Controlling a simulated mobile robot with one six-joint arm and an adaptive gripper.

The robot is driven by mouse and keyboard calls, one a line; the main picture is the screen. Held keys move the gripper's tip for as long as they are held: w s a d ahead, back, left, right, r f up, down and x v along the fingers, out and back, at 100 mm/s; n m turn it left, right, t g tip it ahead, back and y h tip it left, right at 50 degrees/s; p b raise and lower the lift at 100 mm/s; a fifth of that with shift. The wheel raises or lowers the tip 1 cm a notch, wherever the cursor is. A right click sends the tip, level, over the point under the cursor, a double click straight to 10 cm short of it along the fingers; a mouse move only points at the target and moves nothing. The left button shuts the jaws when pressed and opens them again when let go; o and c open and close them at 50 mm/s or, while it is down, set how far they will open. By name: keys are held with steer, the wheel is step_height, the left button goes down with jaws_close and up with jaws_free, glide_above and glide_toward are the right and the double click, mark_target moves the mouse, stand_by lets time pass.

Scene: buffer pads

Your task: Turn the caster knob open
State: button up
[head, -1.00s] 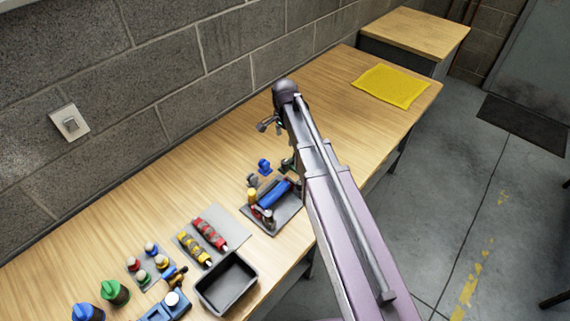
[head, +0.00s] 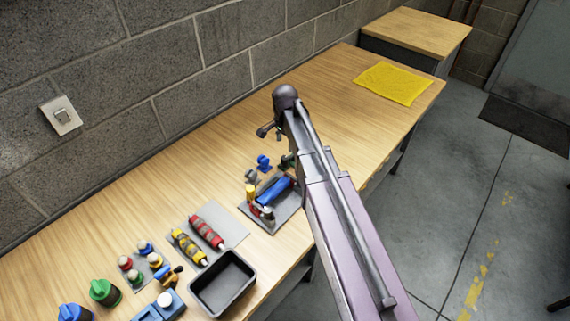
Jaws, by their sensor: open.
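My gripper (head: 270,132) is at the end of my arm, over the wooden workbench toward the wall, above and behind the small parts. It is open, and I see nothing between its fingers. I cannot tell for certain which piece is the caster knob. A small blue piece (head: 264,162) and a small grey piece (head: 251,175) stand on the bench just below the gripper in the picture, apart from it. A dark green piece (head: 287,161) beside them is partly hidden by my arm.
A grey tray (head: 251,212) holds a blue roller and upright parts. Red and yellow rollers lie on a grey plate (head: 232,225). A black bin (head: 222,283), several coloured knobs and bottles stand front left. A yellow cloth (head: 393,83) lies at the far end. The bench between is clear.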

mark_target(285, 157)
steer(key=shift+f+b, duration=4.05)
steer(key=shift+f, duration=0.25)
jaws_close()
